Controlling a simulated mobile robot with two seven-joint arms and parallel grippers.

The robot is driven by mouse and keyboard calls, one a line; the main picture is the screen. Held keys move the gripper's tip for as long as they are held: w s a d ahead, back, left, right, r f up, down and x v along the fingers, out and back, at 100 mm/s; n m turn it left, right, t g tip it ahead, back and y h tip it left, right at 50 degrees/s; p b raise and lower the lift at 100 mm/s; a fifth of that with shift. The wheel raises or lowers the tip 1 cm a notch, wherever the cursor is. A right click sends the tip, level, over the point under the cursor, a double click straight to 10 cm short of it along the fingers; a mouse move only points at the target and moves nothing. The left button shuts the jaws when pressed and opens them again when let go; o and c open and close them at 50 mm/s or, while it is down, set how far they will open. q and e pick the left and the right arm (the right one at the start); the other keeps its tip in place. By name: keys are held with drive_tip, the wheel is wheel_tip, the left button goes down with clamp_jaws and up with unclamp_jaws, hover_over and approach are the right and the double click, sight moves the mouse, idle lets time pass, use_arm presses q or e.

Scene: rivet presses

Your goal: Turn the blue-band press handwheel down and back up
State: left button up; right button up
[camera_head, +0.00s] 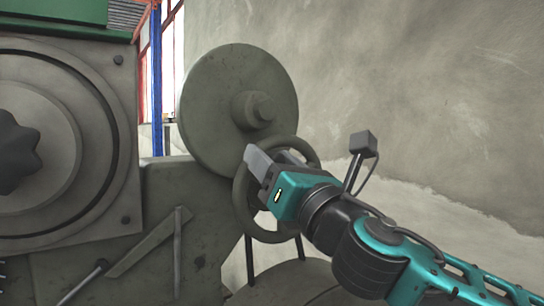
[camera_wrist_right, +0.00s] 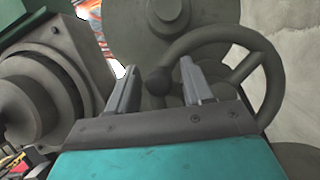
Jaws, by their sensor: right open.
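A dark grey handwheel (camera_head: 241,196) with a round rim stands on the machine in the middle of the head view, partly hidden behind my right gripper. In the right wrist view its rim and spokes (camera_wrist_right: 274,75) show at the right, with a dark round handle knob (camera_wrist_right: 158,81) at the rim's left. My right gripper (camera_head: 270,158) is in front of the wheel with its jaws open. In the wrist view the knob appears between the two fingers (camera_wrist_right: 156,75); I cannot tell whether they touch it. No blue band shows on this machine. My left gripper is out of view.
A large grey disc (camera_head: 218,105) with a hub stands behind and above the handwheel. The bulky grey-green machine body (camera_head: 75,215) fills the left. A blue post (camera_head: 157,80) stands behind it. The plain wall side at the right is free apart from my right arm.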

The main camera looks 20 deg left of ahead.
drive_tip(key=shift+w+a+r, duration=0.1)
drive_tip(key=shift+w+a, duration=0.05)
drive_tip(key=shift+c, duration=0.5)
clamp_jaws()
